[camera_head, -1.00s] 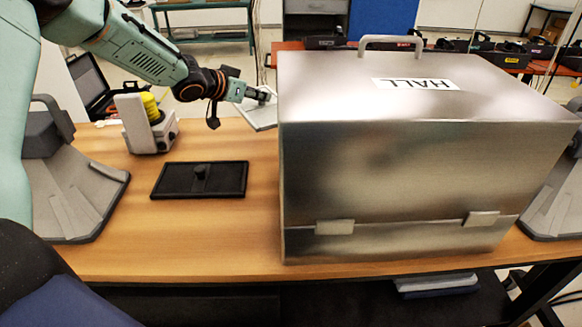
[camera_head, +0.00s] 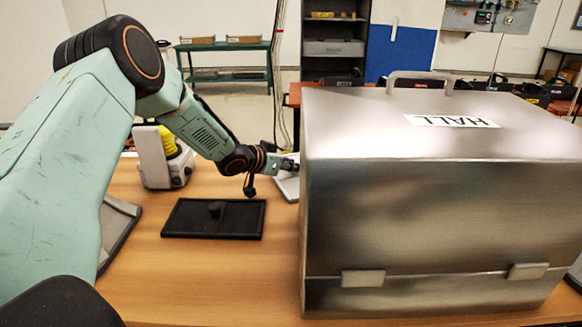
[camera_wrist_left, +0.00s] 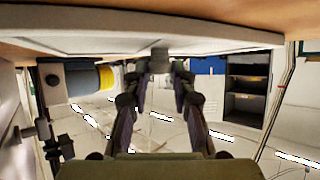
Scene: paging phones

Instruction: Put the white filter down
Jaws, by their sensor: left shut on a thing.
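The white filter (camera_head: 286,187) is a flat pale plate beside the left wall of the metal box, which hides part of it. In the left wrist view the filter (camera_wrist_left: 110,42) spans the top of the picture, with a small grey knob at its middle. My left gripper (camera_wrist_left: 160,68) is shut on this knob. In the head view the left gripper (camera_head: 289,164) is small and sits just above the plate, low over the table. I cannot tell whether the plate touches the table. My right gripper is not in view.
The large metal box (camera_head: 430,215) labelled HALL fills the right of the wooden table (camera_head: 215,280). A black plate with a knob (camera_head: 240,220) lies left of it. A white device with a yellow part (camera_head: 155,160) stands behind. The table front is clear.

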